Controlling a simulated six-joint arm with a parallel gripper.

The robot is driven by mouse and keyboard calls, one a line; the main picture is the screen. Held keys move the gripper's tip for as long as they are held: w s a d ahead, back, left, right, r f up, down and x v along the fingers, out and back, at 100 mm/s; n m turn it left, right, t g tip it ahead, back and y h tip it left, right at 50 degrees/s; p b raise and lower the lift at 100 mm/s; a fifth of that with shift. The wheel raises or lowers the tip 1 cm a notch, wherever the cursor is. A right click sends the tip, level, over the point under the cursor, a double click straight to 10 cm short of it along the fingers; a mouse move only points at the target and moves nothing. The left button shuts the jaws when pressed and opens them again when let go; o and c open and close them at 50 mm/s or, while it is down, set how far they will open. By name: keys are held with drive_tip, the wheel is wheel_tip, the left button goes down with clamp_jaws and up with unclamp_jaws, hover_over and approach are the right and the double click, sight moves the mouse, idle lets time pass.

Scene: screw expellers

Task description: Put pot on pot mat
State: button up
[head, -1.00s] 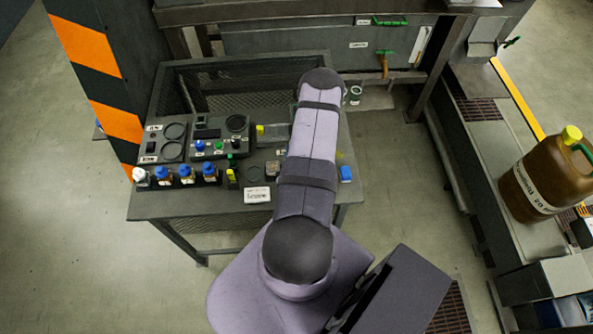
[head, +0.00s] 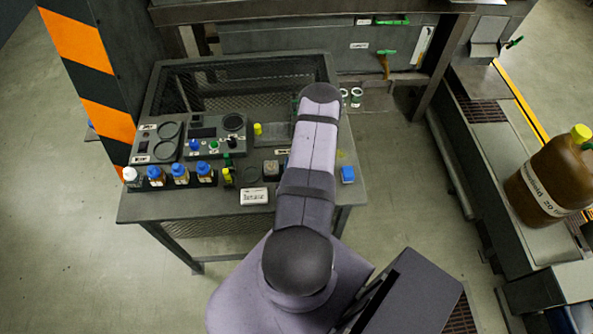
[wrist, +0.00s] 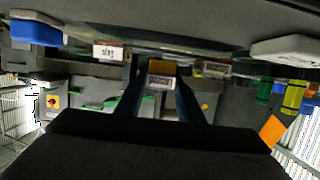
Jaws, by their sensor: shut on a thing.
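My gripper (wrist: 160,70) shows in the wrist view with its two dark fingers around a small pot (wrist: 160,82). The pot has a white label with dark lettering and a tan part. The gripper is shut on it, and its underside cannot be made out. In the head view my own arm hides the gripper and the held pot. A dark round disc, which looks like the pot mat (head: 251,174), lies flat near the front of the metal table. It is left of my arm, and nothing stands on it.
A grey-topped jar (head: 271,170) stands right of the mat, and yellow and green bottles (head: 228,176) stand left. A white label block (head: 254,196) lies in front. A control panel (head: 215,137) is behind.

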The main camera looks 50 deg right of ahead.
drive_tip(key=shift+f+b, duration=0.8)
drive_tip(key=shift+f, duration=0.55)
drive_tip(key=shift+f, duration=0.15)
drive_tip(key=o, duration=1.2)
drive_tip(key=shift+c, duration=0.2)
drive_tip(key=shift+r, duration=0.25)
drive_tip(key=p+v, duration=0.3)
drive_tip(key=p, duration=0.1)
drive_tip(key=shift+r+p, duration=0.15)
drive_tip(key=shift+p, duration=0.25)
drive_tip(key=shift+d+p, duration=0.1)
drive_tip(key=shift+p, duration=1.05)
